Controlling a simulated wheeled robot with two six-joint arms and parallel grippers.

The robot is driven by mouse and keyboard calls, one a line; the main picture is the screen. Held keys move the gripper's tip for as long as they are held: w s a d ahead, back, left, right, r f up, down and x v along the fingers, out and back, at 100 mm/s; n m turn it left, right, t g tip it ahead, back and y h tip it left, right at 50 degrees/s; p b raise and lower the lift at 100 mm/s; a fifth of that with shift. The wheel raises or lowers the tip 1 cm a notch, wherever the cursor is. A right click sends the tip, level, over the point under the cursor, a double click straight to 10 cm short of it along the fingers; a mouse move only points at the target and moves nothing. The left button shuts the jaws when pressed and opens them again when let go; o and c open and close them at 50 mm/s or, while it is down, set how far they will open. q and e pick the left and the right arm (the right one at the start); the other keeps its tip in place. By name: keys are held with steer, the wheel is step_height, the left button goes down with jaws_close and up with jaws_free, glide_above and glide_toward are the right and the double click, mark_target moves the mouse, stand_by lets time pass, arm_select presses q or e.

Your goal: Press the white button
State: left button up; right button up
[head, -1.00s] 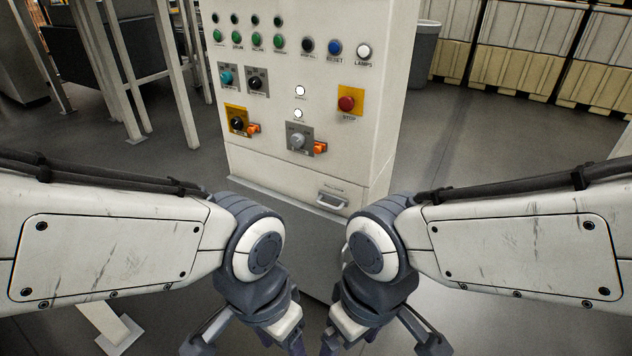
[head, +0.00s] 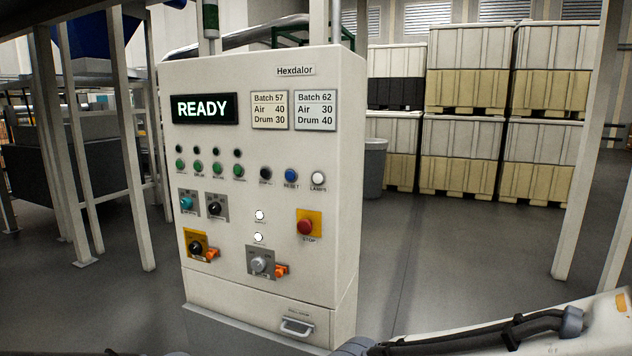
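The white button (head: 318,178), labelled LAMPS, is at the right end of the button row on the control cabinet's front (head: 222,285). A blue RESET button (head: 291,175) and a black button (head: 265,173) sit to its left. Two small round white lights (head: 260,215) (head: 258,237) glow lower on the panel. Neither gripper shows in the head view. Only part of my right arm shows at the lower right, clear of the button in the picture.
The panel also holds a red stop button (head: 305,227), several green buttons, knobs and a READY display (head: 205,108). A drawer handle (head: 297,327) is low on the front. Stacked crates (head: 462,150) and a grey bin (head: 375,168) stand behind. Floor at right is open.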

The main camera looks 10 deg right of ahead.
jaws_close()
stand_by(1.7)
